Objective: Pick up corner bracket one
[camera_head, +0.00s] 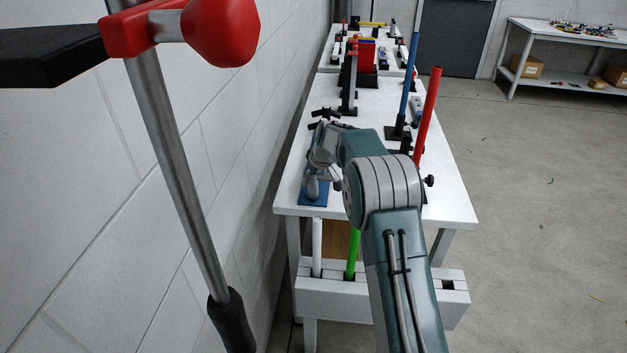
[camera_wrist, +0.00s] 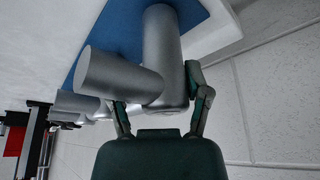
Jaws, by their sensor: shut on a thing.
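Corner bracket one appears to be the grey elbow of two joined tubes (camera_wrist: 165,55) in the wrist view. In the head view its grey end (camera_head: 313,188) shows over a blue pad (camera_head: 320,200) at the near left of the white table. My gripper (camera_wrist: 160,105) has one finger on each side of the bracket and is shut on it. In the head view my gripper (camera_head: 322,158) is at the table's left side, partly hiding the bracket. I cannot tell whether the bracket touches the blue pad.
More grey tube pieces (camera_wrist: 78,106) lie close by in the wrist view. A red post (camera_head: 428,115) and a blue post (camera_head: 408,80) stand on the right of the table (camera_head: 375,110). A rack (camera_head: 330,297) with white and green tubes is in front. A wall runs along the left.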

